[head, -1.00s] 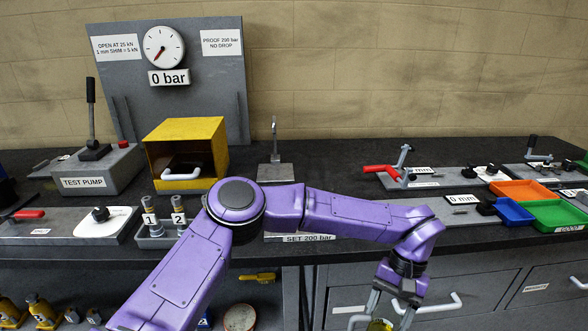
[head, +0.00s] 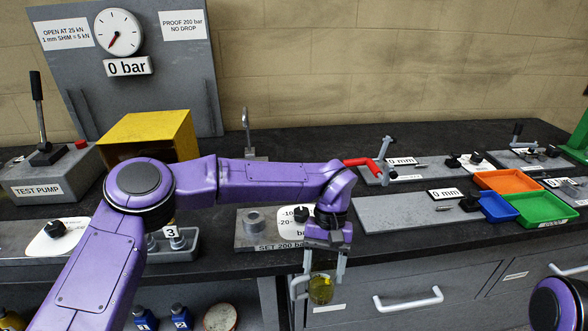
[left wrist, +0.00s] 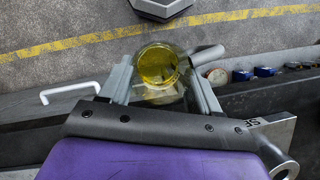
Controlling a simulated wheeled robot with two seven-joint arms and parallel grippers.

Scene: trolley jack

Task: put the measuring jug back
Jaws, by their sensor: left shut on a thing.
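The measuring jug (head: 321,289) is a small clear vessel with yellow liquid. It hangs in my left gripper (head: 318,282), in front of the bench's front edge, over the drawer fronts. In the left wrist view the jug (left wrist: 158,64) sits between the two grey fingers of my left gripper (left wrist: 160,85), which is shut on it. The jug's round rim and yellow content show from above, with the floor behind. In the head view the fingers cover part of the jug. My right gripper is not in view; only a purple link of my right arm shows at lower right.
The bench top (head: 300,142) carries a test pump (head: 45,175), a yellow box (head: 150,135), a gauge panel (head: 150,80) and coloured trays (head: 540,207). A drawer handle (head: 408,298) sticks out right of the jug. Blue bottles (head: 145,318) stand on the lower shelf at left.

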